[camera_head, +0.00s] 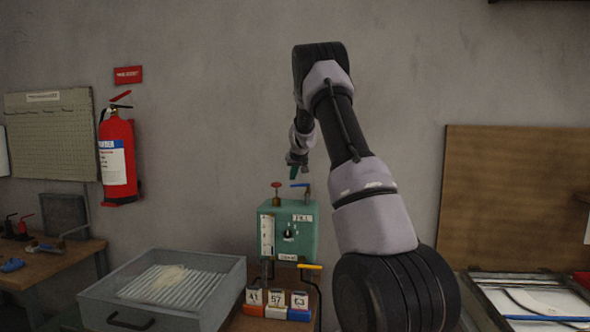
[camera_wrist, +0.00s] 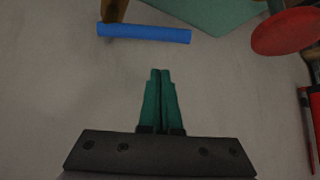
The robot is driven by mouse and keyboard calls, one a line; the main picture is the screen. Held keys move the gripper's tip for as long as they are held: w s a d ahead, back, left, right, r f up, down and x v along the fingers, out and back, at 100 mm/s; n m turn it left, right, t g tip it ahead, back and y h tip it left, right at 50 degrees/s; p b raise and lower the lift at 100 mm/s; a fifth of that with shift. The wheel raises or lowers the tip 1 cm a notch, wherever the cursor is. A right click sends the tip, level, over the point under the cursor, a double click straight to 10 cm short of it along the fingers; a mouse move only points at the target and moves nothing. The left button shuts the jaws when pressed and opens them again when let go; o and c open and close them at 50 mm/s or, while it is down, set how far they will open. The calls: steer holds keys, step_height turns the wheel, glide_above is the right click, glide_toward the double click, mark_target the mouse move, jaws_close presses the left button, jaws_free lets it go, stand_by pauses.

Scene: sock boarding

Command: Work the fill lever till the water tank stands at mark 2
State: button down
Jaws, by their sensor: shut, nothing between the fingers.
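A green tank box (camera_head: 291,239) stands against the wall, with a pale upright gauge (camera_head: 267,236) on its left front; its level and marks are too small to read. A blue-handled lever (camera_head: 300,185) sits on top at the right, above a label that seems to read FILL (camera_head: 303,218). The blue handle (camera_wrist: 145,33) lies level in the wrist view, ahead of my gripper. My gripper (camera_wrist: 160,72) has green fingers shut together, empty and apart from the handle. In the head view my gripper (camera_head: 297,173) is just above the lever.
A red round knob (camera_head: 276,185) stands left of the blue lever. A yellow-handled lever (camera_head: 310,267) is low on the box's front. Numbered blocks (camera_head: 277,310) sit below. A grey tray (camera_head: 202,310) is at left, and a fire extinguisher (camera_head: 117,160) hangs on the wall.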

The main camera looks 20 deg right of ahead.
steer(key=shift+f, duration=0.4)
steer(key=shift+s+a+f, duration=0.1)
steer(key=shift+s+a, duration=0.1)
steer(key=shift+s, duration=0.95)
steer(key=shift+s+a+f, duration=0.1)
steer(key=shift+s+f, duration=0.1)
steer(key=shift+s, duration=0.3)
steer(key=shift+s, duration=0.15)
steer(key=shift+s+a, duration=0.1)
steer(key=shift+s, duration=0.75)
steer(key=shift+f, duration=0.1)
